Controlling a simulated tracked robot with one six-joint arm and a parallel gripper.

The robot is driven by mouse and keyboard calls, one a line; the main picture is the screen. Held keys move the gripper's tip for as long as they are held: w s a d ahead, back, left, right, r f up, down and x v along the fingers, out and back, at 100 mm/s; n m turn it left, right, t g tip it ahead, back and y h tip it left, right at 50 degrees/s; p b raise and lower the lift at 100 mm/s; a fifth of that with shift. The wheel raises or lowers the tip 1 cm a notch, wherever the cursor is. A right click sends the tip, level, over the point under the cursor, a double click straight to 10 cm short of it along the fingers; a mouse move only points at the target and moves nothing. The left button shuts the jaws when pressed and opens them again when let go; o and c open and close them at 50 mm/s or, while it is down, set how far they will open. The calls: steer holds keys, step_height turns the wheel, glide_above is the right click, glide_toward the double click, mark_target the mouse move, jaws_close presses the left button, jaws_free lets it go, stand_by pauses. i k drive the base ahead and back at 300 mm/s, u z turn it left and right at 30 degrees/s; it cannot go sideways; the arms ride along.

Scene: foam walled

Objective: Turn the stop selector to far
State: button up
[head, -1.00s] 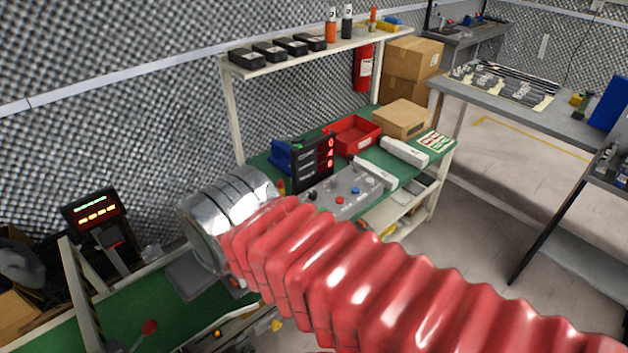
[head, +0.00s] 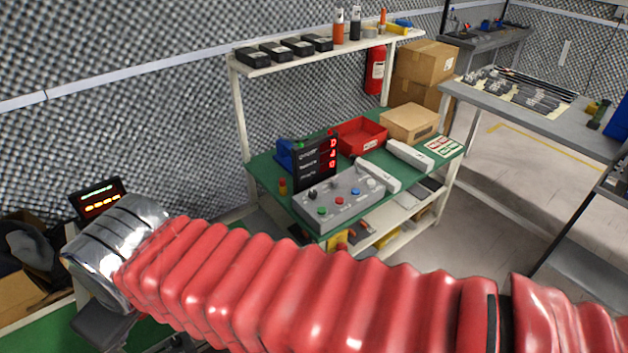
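The grey control box (head: 340,197) sits on the green-topped bench, with red, green and blue buttons and dark knobs on its sloped face. A black knob (head: 312,193) is at its left rear; the labels and any pointer setting are too small to read, so I cannot tell which control is the stop selector or where it points. A black display (head: 315,163) with red digits stands behind the box. My red-sleeved arm crosses the foreground, ending in a silver wrist at the lower left, well apart from the box. My gripper's fingers are not visible.
On the bench (head: 262,172) are a red bin (head: 361,136), a cardboard box (head: 410,122) and white bars. A shelf (head: 280,62) with black boxes hangs above. A lit panel (head: 98,199) stands at left. Open floor (head: 490,190) lies right of the bench.

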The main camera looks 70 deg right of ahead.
mark_target(335, 183)
steer(key=u, duration=0.4)
steer(key=k, duration=0.95)
steer(key=z, duration=1.4)
steer(key=i, duration=1)
steer(key=z, duration=0.05)
